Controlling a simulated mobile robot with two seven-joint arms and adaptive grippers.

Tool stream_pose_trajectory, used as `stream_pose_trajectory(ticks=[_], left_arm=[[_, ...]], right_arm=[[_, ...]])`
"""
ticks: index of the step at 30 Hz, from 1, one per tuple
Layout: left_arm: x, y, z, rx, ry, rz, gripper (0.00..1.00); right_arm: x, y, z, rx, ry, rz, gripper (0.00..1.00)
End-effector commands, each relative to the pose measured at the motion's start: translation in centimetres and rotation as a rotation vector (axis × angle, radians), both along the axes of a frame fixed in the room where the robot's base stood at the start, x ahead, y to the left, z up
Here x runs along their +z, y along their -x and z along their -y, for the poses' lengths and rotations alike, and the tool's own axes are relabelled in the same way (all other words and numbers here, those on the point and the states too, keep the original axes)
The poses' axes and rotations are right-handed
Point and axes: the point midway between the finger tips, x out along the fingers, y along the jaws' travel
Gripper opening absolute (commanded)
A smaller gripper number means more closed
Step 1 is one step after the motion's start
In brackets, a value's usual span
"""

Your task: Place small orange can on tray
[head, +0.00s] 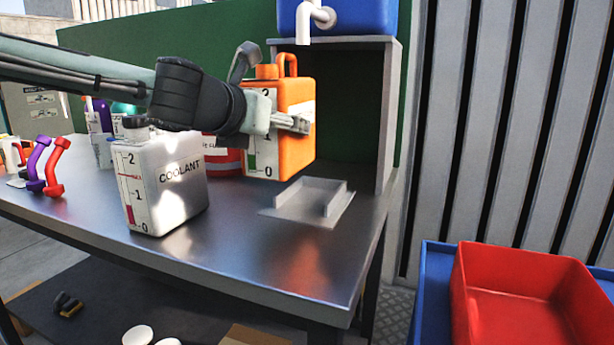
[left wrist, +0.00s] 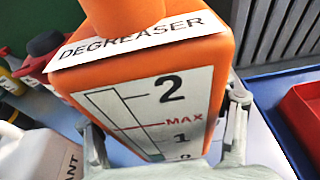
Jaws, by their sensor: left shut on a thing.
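The orange can (head: 294,140) has a handle, a cap and a level scale on its side. In the left wrist view the orange can (left wrist: 215,65) fills the middle and its label reads DEGREASER. My left gripper (head: 285,122) is shut on the can's body and holds it upright, seemingly a little above the table. The fingers of my left gripper (left wrist: 165,128) lie on both sides of it. The small grey tray (head: 308,200) with raised edges lies on the table below and slightly right of the can, and is empty. My right gripper is not in view.
A white COOLANT can (head: 165,185) stands on the metal table (head: 240,255) left of the tray. A grey shelf (head: 385,120) with a blue tapped tank (head: 350,18) stands behind. A red bin (head: 510,300) is at right. The table front is clear.

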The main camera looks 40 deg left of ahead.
Motion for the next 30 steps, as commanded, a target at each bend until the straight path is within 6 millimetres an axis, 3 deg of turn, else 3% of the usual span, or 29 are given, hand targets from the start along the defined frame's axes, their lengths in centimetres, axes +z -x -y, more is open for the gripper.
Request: stream_pose_trajectory(ticks=[6,13,19,25,30], left_arm=[[-2.4,-3.7,0.8,0.0,-0.002,0.0,0.17],[-4.0,-6.6,1.5,0.001,-0.002,0.004,0.17],[-4.6,-7.4,1.7,0.001,-0.001,0.005,0.17],[-7.5,-7.3,1.8,0.001,0.002,0.005,0.17],[-8.2,-7.4,1.8,0.0,-0.002,0.008,0.17]], right_arm=[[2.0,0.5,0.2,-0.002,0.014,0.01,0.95],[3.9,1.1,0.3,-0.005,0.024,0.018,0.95],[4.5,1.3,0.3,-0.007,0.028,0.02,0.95],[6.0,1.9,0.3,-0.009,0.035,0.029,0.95],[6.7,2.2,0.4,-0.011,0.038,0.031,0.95]])
